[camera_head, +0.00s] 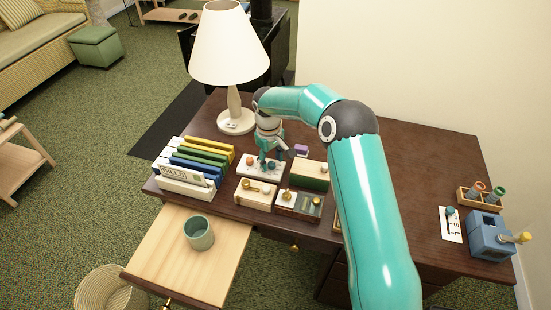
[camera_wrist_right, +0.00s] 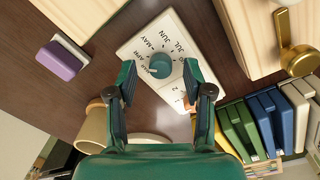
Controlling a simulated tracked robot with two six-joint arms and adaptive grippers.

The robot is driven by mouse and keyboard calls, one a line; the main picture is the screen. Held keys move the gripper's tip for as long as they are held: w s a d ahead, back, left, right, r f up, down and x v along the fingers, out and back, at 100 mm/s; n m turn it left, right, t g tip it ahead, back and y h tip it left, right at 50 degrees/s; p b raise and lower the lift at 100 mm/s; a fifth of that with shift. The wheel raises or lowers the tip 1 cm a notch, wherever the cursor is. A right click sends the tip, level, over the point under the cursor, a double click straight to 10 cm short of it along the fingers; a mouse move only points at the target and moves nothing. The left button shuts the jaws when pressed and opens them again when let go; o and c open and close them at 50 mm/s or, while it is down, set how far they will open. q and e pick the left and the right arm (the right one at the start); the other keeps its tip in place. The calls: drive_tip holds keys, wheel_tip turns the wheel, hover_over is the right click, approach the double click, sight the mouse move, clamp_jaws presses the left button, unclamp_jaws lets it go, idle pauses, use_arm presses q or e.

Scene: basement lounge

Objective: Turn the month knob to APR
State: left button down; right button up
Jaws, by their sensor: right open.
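The white dial plate (camera_wrist_right: 140,45) shows month labels including APR, MAY, JUN and JUL around a round teal month knob (camera_wrist_right: 160,65). Where the knob points is too small to tell surely. My right gripper (camera_wrist_right: 158,76) is open in the right wrist view, one finger on each side of the knob, with no clear contact. In the head view my right gripper (camera_head: 267,157) is over the plate (camera_head: 247,171), pointing down and partly covering the knob. My left gripper is not in view.
A lamp (camera_head: 234,110) stands behind the plate, and a rack of coloured folders (camera_head: 195,160) is at its left. Wooden blocks with brass fittings (camera_head: 255,193) sit in front. A purple block (camera_wrist_right: 60,62) and a green-sided box (camera_head: 310,175) are nearby. An open drawer holds a mug (camera_head: 199,233).

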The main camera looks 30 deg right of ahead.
sight(270, 164)
wheel_tip(270, 164, up, 11)
drive_tip(key=shift+a, duration=0.25)
drive_tip(key=shift+r, duration=0.1)
idle(0.4)
